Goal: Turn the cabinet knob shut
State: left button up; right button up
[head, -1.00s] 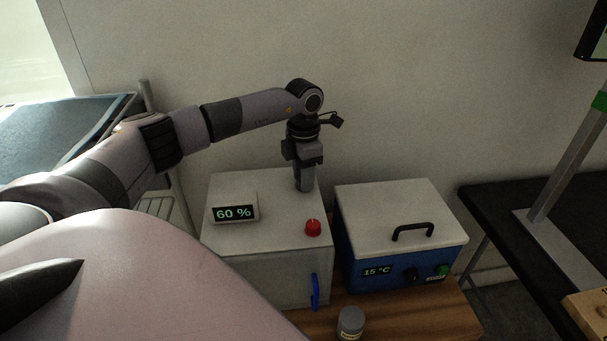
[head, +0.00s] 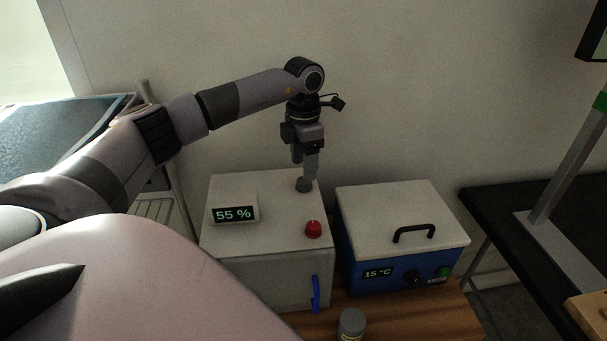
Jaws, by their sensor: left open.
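The white cabinet (head: 265,265) stands on a wooden table, with a display (head: 235,214) on top reading 55 %. A small grey knob (head: 303,186) sits on the top near its back right edge. A red knob (head: 313,229) is nearer the front right corner. My left gripper (head: 304,167) points down over the grey knob, its fingers apart. Its right finger reaches down close to the knob; I cannot tell whether it touches. My right gripper is not in view.
A blue bath (head: 372,277) with a white lid and black handle stands close on the cabinet's right. A blue handle (head: 315,293) sticks out at the cabinet's front. A grey-lidded jar (head: 351,323) stands in front. The wall is close behind.

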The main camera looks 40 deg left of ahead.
pick_arm(q)
jog(key=shift+r, duration=1.5)
